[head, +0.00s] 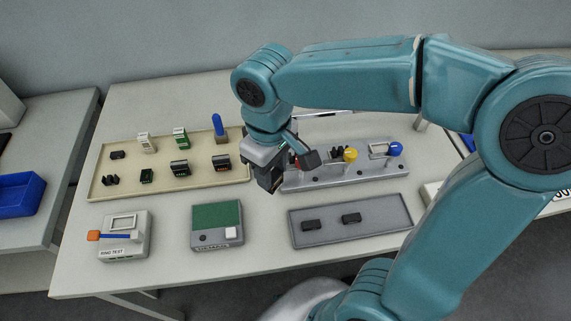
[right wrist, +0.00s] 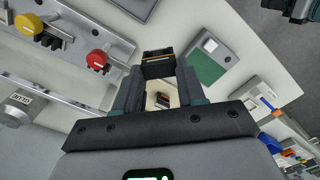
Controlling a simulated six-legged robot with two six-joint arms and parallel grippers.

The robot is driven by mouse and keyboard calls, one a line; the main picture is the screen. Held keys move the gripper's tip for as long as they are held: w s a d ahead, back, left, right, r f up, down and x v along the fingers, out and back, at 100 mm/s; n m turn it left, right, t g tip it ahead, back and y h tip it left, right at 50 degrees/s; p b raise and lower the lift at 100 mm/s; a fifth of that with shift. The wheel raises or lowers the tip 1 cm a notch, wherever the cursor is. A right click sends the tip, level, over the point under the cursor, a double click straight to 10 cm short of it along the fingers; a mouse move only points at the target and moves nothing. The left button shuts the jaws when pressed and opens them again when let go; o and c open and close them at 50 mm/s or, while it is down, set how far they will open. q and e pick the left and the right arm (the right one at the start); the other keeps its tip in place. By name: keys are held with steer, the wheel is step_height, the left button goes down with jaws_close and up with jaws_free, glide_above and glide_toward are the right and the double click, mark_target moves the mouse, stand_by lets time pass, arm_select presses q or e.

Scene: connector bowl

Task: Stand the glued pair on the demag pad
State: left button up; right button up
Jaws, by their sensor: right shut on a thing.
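My right gripper (head: 268,182) hangs above the table between the beige tray and the grey fixture. In the right wrist view its fingers (right wrist: 160,88) are shut on a dark block with a thin yellow stripe (right wrist: 158,62). The block looks like the glued pair; the fingers hide part of it. A grey box with a green top (head: 217,217) stands in front and to the left of the gripper and may be the demag pad; its label is too small to read. The green top also shows beyond the fingers (right wrist: 208,65). My left gripper is not in view.
The beige tray (head: 95,185) holds several small connectors. The grey fixture (head: 330,178) carries a yellow knob (head: 350,155) and a blue knob (head: 396,148). A grey tray (head: 380,228) holds two dark blocks. A tester (head: 124,235) stands at the front left. Bare table surrounds the green-topped box.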

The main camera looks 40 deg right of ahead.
steer(key=shift+w+a+p, duration=1.55)
steer(key=shift+w+a, duration=3.05)
steer(key=shift+a, duration=0.8)
step_height(320, 180, down, 12)
steer(key=b, duration=0.9)
steer(key=shift+r, duration=0.15)
steer(key=o, duration=1.1)
steer(key=shift+o, duration=0.2)
step_height(320, 180, up, 16)
steer(key=p, duration=0.1)
steer(key=shift+r+p, duration=0.15)
steer(key=shift+p, duration=0.2)
steer(key=shift+s, duration=0.1)
